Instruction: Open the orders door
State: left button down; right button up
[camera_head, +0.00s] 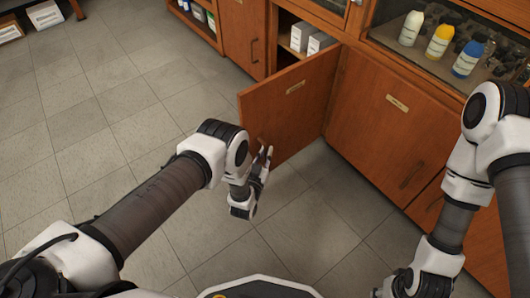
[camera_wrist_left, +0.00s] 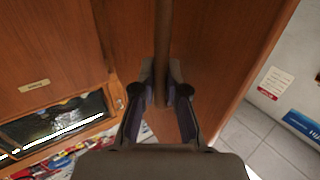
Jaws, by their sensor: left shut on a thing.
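The orders door (camera_head: 305,110) is a brown wooden cabinet door with a small label too small to read. It stands swung partly open, hinged at its right edge, with the cabinet inside showing behind it. My left gripper (camera_head: 265,158) is at the door's outer face near its lower free corner. In the left wrist view, the left gripper (camera_wrist_left: 161,95) is shut around a vertical brown handle (camera_wrist_left: 163,45) in front of the door panel (camera_wrist_left: 215,50). My right gripper (camera_head: 395,285) shows only in part at the bottom right; its fingers are not clear.
White boxes (camera_head: 304,37) stand inside the opened cabinet. A closed door (camera_head: 385,125) is to the right, and another closed door (camera_head: 243,35) is to the left. Bottles (camera_head: 438,42) stand in the upper right cabinet. The tiled floor (camera_head: 110,110) to the left is clear.

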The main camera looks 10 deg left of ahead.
pick_arm(q)
jog(key=shift+s+d, duration=0.1)
jog(key=shift+d, duration=0.2)
jog(key=c, duration=1.2)
grip_release()
jog(key=s, duration=1.2)
jog(key=shift+a, duration=0.4)
jog(key=shift+w, duration=0.1)
